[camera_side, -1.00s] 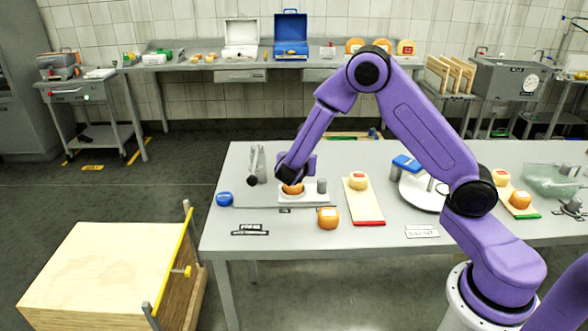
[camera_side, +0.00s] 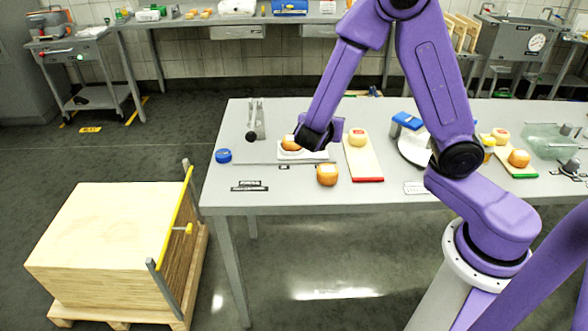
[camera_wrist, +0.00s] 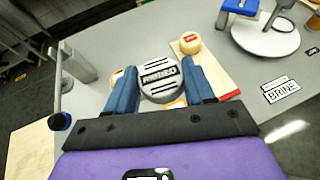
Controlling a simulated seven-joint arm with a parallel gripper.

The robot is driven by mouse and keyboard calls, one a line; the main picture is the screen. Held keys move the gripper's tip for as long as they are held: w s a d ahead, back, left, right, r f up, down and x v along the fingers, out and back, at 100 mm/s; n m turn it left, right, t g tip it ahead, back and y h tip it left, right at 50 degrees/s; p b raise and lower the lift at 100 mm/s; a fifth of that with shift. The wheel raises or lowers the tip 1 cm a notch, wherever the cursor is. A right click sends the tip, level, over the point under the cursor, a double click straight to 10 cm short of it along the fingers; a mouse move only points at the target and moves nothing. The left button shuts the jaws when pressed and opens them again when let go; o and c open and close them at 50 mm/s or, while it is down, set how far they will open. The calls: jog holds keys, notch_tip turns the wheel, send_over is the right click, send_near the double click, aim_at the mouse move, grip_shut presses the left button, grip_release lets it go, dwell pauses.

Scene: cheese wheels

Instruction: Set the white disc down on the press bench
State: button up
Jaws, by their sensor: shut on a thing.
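My gripper (camera_wrist: 160,88) has its two blue fingers closed on the sides of the white disc (camera_wrist: 158,88), a pale grey-white round piece with black lettering on its top. In the side view my gripper (camera_side: 316,141) is low over the bench (camera_side: 228,187), just right of an orange cheese (camera_side: 291,143). The disc is hidden there behind the gripper, so I cannot tell whether it touches anything below. The orange cheese sits on a small white base (camera_side: 288,155). A grey press lever (camera_side: 257,118) with a black knob stands left of it.
A second orange cheese (camera_side: 327,175) stands in front of the base. A red-ended board (camera_side: 365,166) with a yellow cheese (camera_side: 358,137) lies to the right. A blue-topped round piece (camera_side: 223,156) is near the left edge. The bench's front left is clear except for dark labels (camera_side: 250,184).

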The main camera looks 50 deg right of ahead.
jog(key=s+a+f+m+g+h, duration=0.1)
jog(key=s+a+f+m+g, duration=0.25)
jog(key=s+a, duration=0.3)
send_over(287, 183)
jog(key=s, duration=0.1)
jog(key=shift+h, duration=0.3)
notch_tip(287, 183, down, 9)
jog(key=shift+d+r, duration=0.1)
jog(key=shift+w+f, duration=0.45)
jog(key=shift+f, duration=1.8)
jog(key=shift+f, duration=0.1)
jog(key=o, duration=1)
